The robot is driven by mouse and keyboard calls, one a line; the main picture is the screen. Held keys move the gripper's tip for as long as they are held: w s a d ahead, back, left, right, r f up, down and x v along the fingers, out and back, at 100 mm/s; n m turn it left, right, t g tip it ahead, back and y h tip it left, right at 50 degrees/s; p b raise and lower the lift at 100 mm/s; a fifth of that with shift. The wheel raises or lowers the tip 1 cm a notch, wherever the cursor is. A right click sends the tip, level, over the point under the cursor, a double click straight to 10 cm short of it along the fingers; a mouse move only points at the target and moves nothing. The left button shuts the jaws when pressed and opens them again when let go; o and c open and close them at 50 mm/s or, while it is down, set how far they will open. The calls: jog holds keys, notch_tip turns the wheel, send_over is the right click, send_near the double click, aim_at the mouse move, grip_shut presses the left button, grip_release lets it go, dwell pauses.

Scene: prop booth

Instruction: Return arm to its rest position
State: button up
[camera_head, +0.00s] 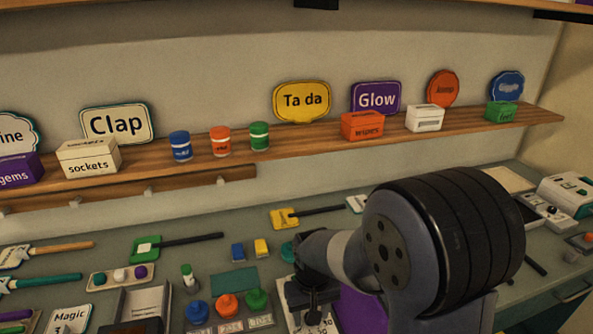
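My arm fills the lower right, with a large black ribbed joint in front. A grey link runs left from it to a dark wrist that points down. My gripper (312,296) is small and dark there, above a pale board (294,304) on the counter. Its fingers are hard to make out, so I cannot tell whether it is open or shut, or whether it touches anything. My arm hides part of the counter behind it and part of a purple item (362,308).
The grey-green counter (212,258) is crowded. White devices (567,194) stand at the right. A wooden shelf (300,137) holds signs, boxes and cans. Above the counter is free air.

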jog(key=shift+m, duration=1.4)
jog(key=shift+r+p, duration=0.1)
jog(key=shift+p, duration=0.2)
